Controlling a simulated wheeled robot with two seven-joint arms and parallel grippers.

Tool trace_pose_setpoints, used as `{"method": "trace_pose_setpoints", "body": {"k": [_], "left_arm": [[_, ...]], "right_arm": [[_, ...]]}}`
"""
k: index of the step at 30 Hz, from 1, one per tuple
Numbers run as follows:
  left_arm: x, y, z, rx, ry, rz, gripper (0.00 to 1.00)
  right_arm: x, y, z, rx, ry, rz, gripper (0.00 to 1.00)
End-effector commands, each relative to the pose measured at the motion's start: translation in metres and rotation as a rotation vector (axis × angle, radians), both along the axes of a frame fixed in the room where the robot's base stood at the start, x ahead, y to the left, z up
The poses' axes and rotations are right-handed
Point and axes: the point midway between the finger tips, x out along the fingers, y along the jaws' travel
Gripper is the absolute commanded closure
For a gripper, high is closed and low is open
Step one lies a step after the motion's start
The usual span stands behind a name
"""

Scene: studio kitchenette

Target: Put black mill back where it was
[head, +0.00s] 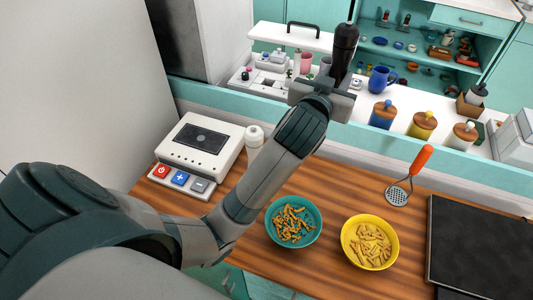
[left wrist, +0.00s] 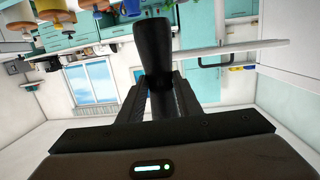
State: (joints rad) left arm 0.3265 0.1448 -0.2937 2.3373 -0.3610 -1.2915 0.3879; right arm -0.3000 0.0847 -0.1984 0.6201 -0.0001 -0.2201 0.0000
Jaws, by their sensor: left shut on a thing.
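The black mill (head: 345,47) is a tall dark pepper mill, held upright in my left gripper (head: 325,90) above the white ledge in the head view. In the left wrist view the mill (left wrist: 154,50) stands between the two fingers of the gripper (left wrist: 157,95), which is shut on it. My left arm reaches from the lower left across the wooden counter. The mill's lower part is partly hidden by the gripper. My right gripper is in neither view.
On the ledge stand a blue mug (head: 381,80) and several lidded jars (head: 422,125). A white tray (head: 262,85) of small items lies left. On the wooden counter are a white scale (head: 205,140), a teal bowl (head: 315,232), a yellow bowl (head: 369,263) and an orange-handled masher (head: 411,175).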

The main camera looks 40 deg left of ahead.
Motion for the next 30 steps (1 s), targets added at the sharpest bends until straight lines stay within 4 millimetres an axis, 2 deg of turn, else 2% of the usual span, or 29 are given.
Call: {"method": "trace_pose_setpoints", "body": {"k": [1, 9, 15, 18, 24, 30], "left_arm": [[0.006, 0.003, -0.013, 0.003, 0.005, 0.042, 1.00], [0.024, 0.030, -0.081, 0.007, 0.003, 0.370, 1.00], [0.017, 0.044, -0.127, 0.006, 0.001, 0.724, 1.00], [0.007, 0.045, -0.139, 0.002, -0.001, 0.880, 1.00], [-0.014, 0.035, -0.145, -0.001, -0.001, 1.100, 1.00], [-0.024, 0.028, -0.144, 0.001, -0.001, 1.177, 1.00]], "right_arm": [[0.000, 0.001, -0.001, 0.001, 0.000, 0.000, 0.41], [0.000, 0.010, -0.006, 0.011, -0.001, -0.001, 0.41], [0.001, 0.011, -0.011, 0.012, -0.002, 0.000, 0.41], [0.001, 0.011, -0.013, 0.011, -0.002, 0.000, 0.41], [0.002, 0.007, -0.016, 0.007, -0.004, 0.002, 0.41], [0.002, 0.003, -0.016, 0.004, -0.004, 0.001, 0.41]]}}
